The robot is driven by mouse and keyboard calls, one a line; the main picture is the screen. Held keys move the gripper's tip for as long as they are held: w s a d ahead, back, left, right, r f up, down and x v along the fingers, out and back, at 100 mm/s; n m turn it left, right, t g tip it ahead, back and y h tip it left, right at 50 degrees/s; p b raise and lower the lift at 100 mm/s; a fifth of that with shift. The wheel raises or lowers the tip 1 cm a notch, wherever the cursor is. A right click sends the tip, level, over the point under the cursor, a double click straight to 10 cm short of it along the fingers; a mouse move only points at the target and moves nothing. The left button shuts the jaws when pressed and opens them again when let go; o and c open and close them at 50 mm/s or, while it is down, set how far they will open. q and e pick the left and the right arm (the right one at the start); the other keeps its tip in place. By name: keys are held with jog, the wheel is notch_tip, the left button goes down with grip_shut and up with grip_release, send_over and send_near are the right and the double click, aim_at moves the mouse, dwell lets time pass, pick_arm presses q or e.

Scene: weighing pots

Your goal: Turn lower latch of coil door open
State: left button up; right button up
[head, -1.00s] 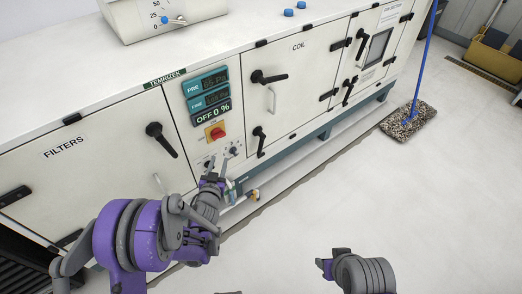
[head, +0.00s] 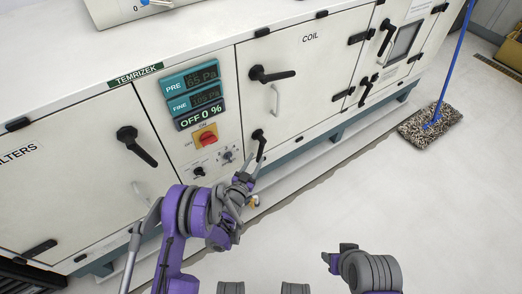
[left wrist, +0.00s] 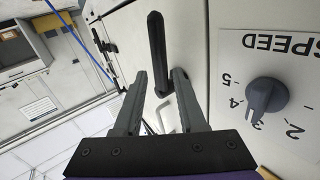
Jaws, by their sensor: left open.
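The coil door (head: 315,75) is a white cabinet panel labelled COIL and looks shut. Its lower latch (head: 259,143) is a black lever near the door's lower left corner, hanging roughly downward. My left gripper (head: 248,167) is just below and left of this latch. In the left wrist view my open left gripper (left wrist: 158,78) has the black latch lever (left wrist: 157,45) ahead, lined up with the gap between its fingers. I see no clear contact. My right gripper (head: 338,258) is at the bottom right, away from the cabinet; its fingers are unclear.
The coil door's upper latch (head: 270,74) and pale handle (head: 275,100) are above. A control panel with a red switch (head: 206,138) is left of the door; a speed knob (left wrist: 267,96) is close beside my left gripper. A mop (head: 431,125) stands right on open floor.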

aim_at(260, 152)
pick_arm(q)
jog(key=b+x, duration=0.1)
jog(key=x, duration=0.4)
jog(key=shift+w+d, duration=0.1)
jog(key=shift+w, duration=0.2)
grip_shut()
dwell(1.1)
